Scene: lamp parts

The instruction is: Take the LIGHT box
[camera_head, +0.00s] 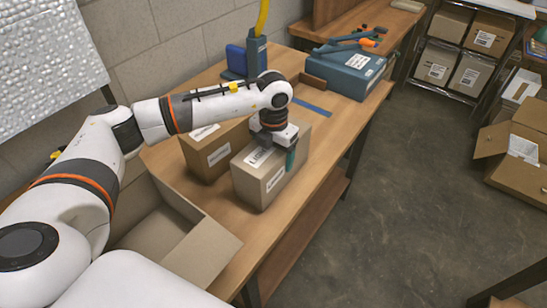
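The LIGHT box (261,188) is a tan cardboard carton standing on the wooden workbench. My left gripper (275,157) reaches down over the top of this box. A dark finger shows in front of the label and a teal finger at the right side. I cannot tell whether the fingers touch or grip the box. My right gripper is not in view.
A second labelled carton (209,166) stands close at the left of the LIGHT box. An open empty box (208,246) is at the front left. A blue toolbox (345,77) with tools on it sits at the back right. Bare bench (325,135) lies to the right.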

